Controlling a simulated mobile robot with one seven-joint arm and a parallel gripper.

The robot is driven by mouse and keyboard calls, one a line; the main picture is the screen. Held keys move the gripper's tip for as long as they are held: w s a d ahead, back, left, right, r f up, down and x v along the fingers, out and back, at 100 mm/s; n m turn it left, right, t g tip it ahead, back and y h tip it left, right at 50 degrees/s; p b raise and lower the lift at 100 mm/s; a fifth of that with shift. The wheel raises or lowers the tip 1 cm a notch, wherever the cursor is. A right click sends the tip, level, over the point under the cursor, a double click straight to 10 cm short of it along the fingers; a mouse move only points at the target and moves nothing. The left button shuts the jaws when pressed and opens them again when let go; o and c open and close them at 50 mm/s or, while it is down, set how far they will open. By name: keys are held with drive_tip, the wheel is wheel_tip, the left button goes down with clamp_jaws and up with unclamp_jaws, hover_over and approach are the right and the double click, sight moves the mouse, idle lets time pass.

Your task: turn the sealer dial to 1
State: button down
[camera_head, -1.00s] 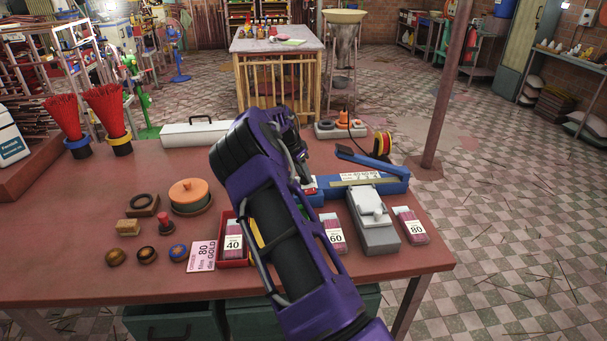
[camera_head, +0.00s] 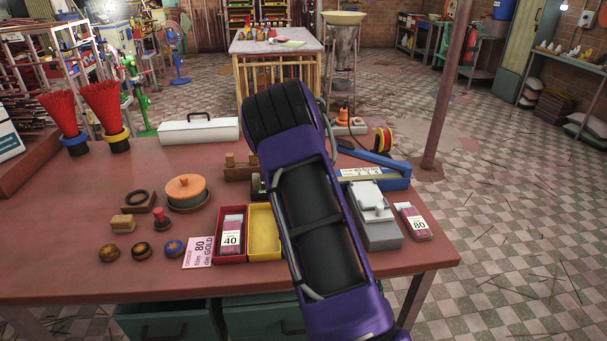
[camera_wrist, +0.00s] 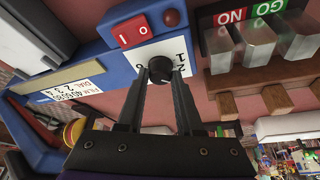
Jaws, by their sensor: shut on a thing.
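The blue sealer (camera_head: 378,177) stands at the right of the red table, with its blue lever raised at an angle. In the wrist view its black dial (camera_wrist: 160,65) sits on a white plate (camera_wrist: 172,52) where 1 and 2 can be read; the dial's exact setting is not clear. My gripper (camera_wrist: 163,75) is shut on the dial, one finger at each side. Beside the plate is a red switch (camera_wrist: 133,34). In the head view my arm hides the dial and gripper.
In the wrist view, a wooden rack (camera_wrist: 262,77) with metal blocks and NO and GO labels is close on the right. A white-topped grey device (camera_head: 374,220) stands before the sealer.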

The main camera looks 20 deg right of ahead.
drive_tip(key=n+y+b, duration=0.1)
drive_tip(key=n, duration=0.1)
drive_tip(key=n+t, duration=0.1)
drive_tip(key=n, duration=0.2)
drive_tip(key=shift+d+y+b, duration=0.2)
drive_tip(key=shift+y+b, duration=0.2)
drive_tip(key=shift+n+y, duration=0.8)
drive_tip(key=shift+n, duration=1.6)
drive_tip(key=c, duration=0.6)
unclamp_jaws()
drive_tip(key=shift+o, duration=0.2)
drive_tip(key=v, duration=1.7)
drive_tip(key=shift+s+d+r+p, duration=0.15)
drive_tip(key=shift+r+p, duration=0.05)
drive_tip(key=shift+p, duration=0.2)
